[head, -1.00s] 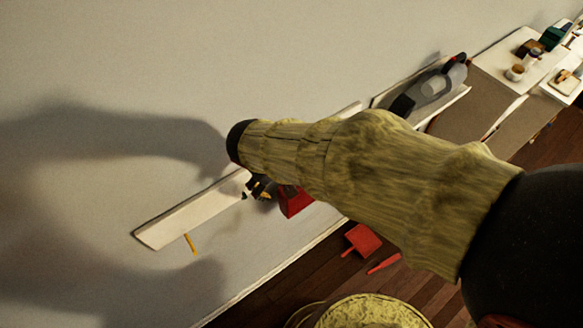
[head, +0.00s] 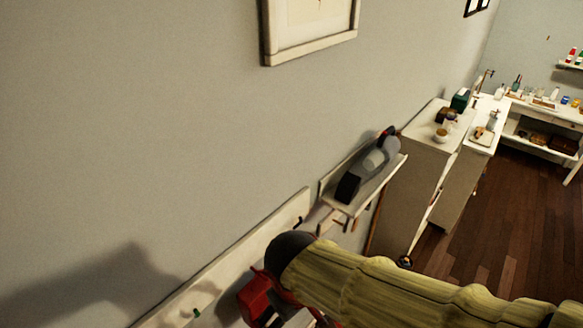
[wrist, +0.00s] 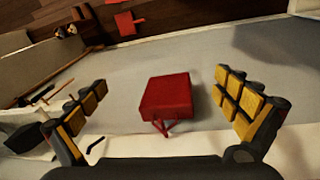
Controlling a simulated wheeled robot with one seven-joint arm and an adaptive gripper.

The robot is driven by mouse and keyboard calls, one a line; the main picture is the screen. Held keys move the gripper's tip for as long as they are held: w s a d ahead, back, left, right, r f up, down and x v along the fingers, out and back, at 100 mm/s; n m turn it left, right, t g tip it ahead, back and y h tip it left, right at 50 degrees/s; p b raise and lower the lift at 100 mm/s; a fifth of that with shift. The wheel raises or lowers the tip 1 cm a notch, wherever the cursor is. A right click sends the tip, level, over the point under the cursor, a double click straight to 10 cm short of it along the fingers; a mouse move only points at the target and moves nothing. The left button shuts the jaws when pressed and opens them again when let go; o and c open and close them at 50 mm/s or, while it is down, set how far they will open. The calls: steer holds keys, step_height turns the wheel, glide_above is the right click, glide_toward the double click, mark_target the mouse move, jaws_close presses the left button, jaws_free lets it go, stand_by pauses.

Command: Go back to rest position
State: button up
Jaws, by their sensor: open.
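My gripper (wrist: 158,84) is open in the wrist view, its two yellow-padded fingers spread wide with nothing between them. A red box-like thing (wrist: 168,96) shows beyond the gap, apart from both fingers. In the head view my arm, in a yellow-green sleeve, reaches in from the lower right toward the wall. The gripper itself is hidden there. A red thing (head: 256,298) shows just left of and below the arm's dark end; whether they touch is unclear.
A pale rail (head: 240,262) runs along the grey wall below a picture frame (head: 312,28). A small shelf (head: 378,188) holds a grey and black thing. White cabinets (head: 420,175) stand beyond. Brown wooden floor (head: 500,225) is open at right.

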steer(key=s+d+f+m+t+b, duration=0.1)
steer(key=d+f+m+b, duration=0.2)
steer(key=d+b, duration=0.4)
steer(key=s+d+f+m+t+b, duration=0.2)
steer(key=d+m+b, duration=0.2)
steer(key=d+b, duration=0.3)
steer(key=shift+d+f+m+t+b, duration=0.3)
steer(key=shift+d+f+m+b, duration=0.1)
steer(key=shift+d, duration=1.6)
